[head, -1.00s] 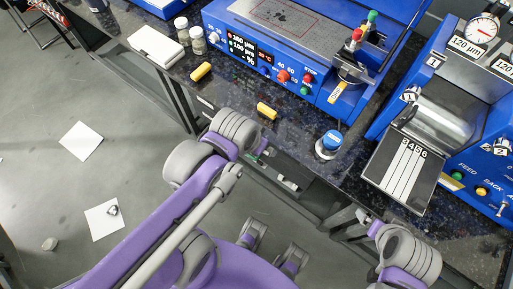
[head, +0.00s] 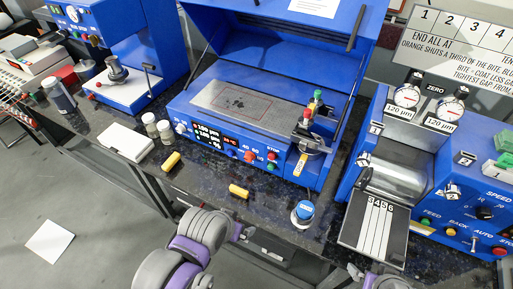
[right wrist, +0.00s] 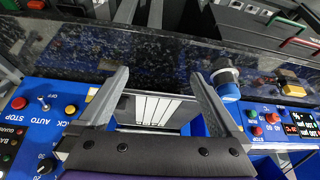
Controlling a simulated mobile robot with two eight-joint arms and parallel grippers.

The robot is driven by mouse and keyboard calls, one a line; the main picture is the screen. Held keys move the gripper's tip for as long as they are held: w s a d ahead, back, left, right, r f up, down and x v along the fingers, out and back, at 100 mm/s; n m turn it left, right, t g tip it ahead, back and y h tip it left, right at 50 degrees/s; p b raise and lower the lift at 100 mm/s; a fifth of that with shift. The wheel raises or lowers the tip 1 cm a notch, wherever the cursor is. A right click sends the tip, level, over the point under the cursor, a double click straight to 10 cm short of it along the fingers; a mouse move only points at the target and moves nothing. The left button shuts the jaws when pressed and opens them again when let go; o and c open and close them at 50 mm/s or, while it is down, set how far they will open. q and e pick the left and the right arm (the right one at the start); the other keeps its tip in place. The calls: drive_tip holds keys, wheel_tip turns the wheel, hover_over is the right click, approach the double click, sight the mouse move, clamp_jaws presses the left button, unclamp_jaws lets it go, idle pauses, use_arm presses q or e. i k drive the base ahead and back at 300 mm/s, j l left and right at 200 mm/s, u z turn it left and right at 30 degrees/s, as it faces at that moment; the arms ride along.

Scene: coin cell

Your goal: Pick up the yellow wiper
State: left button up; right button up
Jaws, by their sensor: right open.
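Two small yellow pieces lie on the dark bench in front of the middle blue machine in the head view: one at the left (head: 171,160) and one nearer the front edge (head: 239,191). I cannot tell which is the wiper. A yellow piece (right wrist: 290,82) also shows at the right in the right wrist view. My left gripper (head: 243,232) is low at the bench's front edge, apart from both pieces; its jaws are unclear. My right gripper (right wrist: 158,78) is open and empty, its fingers spread either side of a striped plate (right wrist: 151,109).
A blue-topped round container (head: 303,212) stands near the bench edge, just right of my right gripper's fingers in its wrist view. Two jars (head: 158,128) and a white box (head: 126,141) are at the left. Blue machines (head: 262,120) line the back.

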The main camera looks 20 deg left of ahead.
sight(236, 191)
drive_tip(key=j+u, duration=0.25)
drive_tip(key=u, duration=0.25)
drive_tip(key=j+u, duration=0.25)
drive_tip(key=u, duration=0.25)
drive_tip(key=j+u, duration=0.25)
drive_tip(key=u, duration=0.25)
